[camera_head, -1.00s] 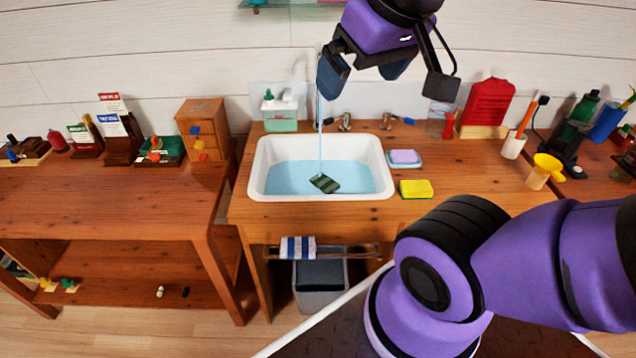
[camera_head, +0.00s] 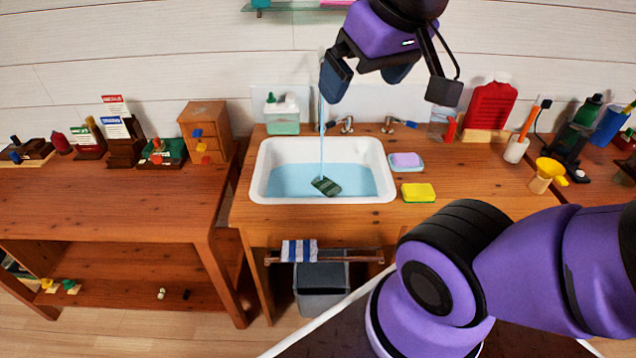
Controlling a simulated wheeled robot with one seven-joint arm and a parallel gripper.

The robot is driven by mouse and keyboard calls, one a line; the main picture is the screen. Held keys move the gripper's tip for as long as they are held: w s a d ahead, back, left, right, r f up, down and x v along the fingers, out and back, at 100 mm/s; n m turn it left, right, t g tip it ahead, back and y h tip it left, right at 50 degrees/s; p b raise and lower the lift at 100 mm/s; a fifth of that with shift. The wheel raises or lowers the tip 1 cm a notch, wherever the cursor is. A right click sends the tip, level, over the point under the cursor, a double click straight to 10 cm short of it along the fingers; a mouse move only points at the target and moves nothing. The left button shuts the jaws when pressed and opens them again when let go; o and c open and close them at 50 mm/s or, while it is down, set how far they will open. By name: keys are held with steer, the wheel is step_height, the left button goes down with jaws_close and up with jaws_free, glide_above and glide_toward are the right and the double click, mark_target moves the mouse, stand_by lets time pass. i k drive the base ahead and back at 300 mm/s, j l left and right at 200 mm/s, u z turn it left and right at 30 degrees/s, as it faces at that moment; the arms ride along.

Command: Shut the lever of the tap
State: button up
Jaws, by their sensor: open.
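The white sink (camera_head: 257,170) holds blue water, and a dark green striped block (camera_head: 326,186) lies in it. A thin stream of water (camera_head: 322,135) runs down into the sink. Metal tap fittings stand behind the sink: one at the middle (camera_head: 347,125), and one to its right with a blue-tipped lever (camera_head: 404,123). The upper tap and spout are mostly hidden by my gripper or too small to tell. My gripper (camera_head: 367,78) is open and empty, above and in front of the back wall, higher than the fittings. I see no contact with the lever.
A purple soap on a dish (camera_head: 405,161) and a yellow sponge (camera_head: 418,192) lie right of the sink. A soap bottle (camera_head: 282,115) stands behind its left corner. A red bottle (camera_head: 490,104) and a cup with brushes (camera_head: 516,149) stand at the right.

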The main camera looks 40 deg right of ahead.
mark_target(391, 117)
steer(key=z, duration=1.25)
steer(key=i+l+u, duration=0.1)
steer(key=i+l, duration=0.4)
